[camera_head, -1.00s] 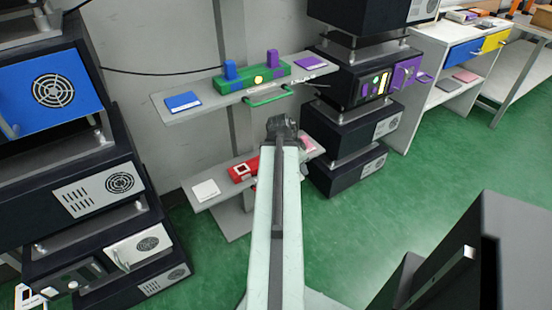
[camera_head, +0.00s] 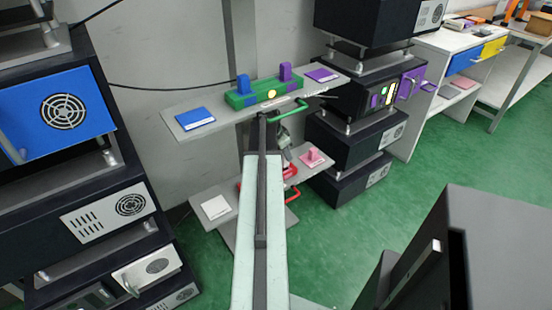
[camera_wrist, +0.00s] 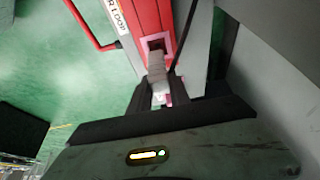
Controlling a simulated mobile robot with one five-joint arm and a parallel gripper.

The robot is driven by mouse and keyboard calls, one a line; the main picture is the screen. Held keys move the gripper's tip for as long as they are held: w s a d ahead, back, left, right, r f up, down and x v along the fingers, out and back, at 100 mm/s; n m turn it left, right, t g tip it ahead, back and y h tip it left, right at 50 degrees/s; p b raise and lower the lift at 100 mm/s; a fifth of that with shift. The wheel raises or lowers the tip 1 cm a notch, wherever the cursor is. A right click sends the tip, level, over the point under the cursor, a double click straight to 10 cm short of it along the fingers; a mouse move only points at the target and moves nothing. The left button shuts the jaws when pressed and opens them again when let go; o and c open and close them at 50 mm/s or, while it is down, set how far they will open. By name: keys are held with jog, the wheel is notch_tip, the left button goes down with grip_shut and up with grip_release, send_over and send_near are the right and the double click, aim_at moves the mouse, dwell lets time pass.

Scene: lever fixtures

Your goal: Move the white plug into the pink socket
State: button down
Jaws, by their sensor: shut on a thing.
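My gripper (camera_wrist: 159,93) is shut on the white plug (camera_wrist: 157,68), which looks grey-white in the wrist view. The plug's far end is at the opening of the pink socket (camera_wrist: 145,43), a pink-rimmed square hole in a red block (camera_wrist: 150,14). I cannot tell whether the end is inside the hole or just over it. In the head view my gripper (camera_head: 286,152) points down at the lower shelf (camera_head: 238,192). My arm hides most of the red block there, and the plug cannot be made out.
A pink pad (camera_head: 318,163) with an upright pink piece lies right on the lower shelf, and a white pad (camera_head: 215,207) lies left. The upper shelf (camera_head: 180,132) carries a green block (camera_head: 240,100) with a green handle.

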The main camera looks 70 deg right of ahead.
aim_at(284, 160)
notch_tip(284, 160, down, 4)
jog(key=b, duration=0.4)
jog(key=shift+a+r, duration=0.1)
jog(key=shift+r, duration=0.05)
jog(key=shift+w+r, duration=0.1)
jog(key=shift+w, duration=0.1)
jog(key=c, duration=1.2)
grip_release()
jog(key=shift+w, duration=0.1)
jog(key=p+v, duration=0.3)
jog(key=p, duration=0.1)
jog(key=shift+r, duration=0.35)
jog(key=w+a, duration=0.2)
jog(key=a, duration=0.1)
jog(key=w+a, duration=0.2)
jog(key=a, duration=0.1)
jog(key=w+a, duration=0.2)
jog(key=a, duration=0.1)
jog(key=shift+a+f+b, duration=0.3)
jog(key=shift+f+b, duration=0.05)
jog(key=shift+w+a, duration=0.2)
jog(key=shift+a, duration=0.1)
